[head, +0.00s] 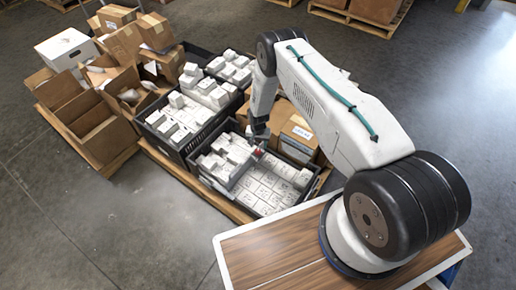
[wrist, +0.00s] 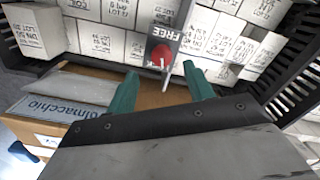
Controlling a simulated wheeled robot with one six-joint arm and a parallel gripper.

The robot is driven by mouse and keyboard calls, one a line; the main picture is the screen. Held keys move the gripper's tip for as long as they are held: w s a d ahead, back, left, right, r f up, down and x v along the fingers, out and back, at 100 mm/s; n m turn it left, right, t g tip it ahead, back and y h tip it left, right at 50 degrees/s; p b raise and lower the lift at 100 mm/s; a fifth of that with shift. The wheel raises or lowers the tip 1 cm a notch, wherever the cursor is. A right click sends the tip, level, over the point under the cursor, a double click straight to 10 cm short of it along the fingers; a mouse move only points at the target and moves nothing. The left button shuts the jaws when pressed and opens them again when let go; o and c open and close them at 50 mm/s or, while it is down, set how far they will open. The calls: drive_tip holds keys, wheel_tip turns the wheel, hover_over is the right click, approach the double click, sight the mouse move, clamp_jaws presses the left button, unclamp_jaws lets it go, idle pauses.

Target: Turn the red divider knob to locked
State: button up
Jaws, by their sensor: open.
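The red divider knob (wrist: 162,55) sits on the end of a dark divider strip (wrist: 172,22) that bears the word FREE. A pale pointer or handle crosses the knob. My gripper (wrist: 160,70) is open, its two teal fingers apart on either side of the knob's near side. I cannot tell whether the fingers touch it. In the head view, the knob shows as a small red spot (head: 257,153) at the near black crate (head: 222,193), below my gripper (head: 258,141).
White printed boxes (wrist: 100,40) fill the crate on both sides of the divider. Black slatted crate walls (wrist: 290,75) stand close at the right. A cardboard box (head: 300,130) lies beside the crate. Other crates and open cartons (head: 100,130) crowd the pallet at left.

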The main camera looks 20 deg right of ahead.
sight(258, 151)
drive_tip(key=shift+r, duration=0.9)
drive_tip(key=m, duration=0.3)
drive_tip(key=shift+w, duration=0.15)
drive_tip(key=shift+f+m, duration=0.1)
drive_tip(key=shift+m, duration=0.2)
wheel_tip(258, 151, down, 8)
drive_tip(key=shift+r, duration=0.25)
drive_tip(key=c, duration=1)
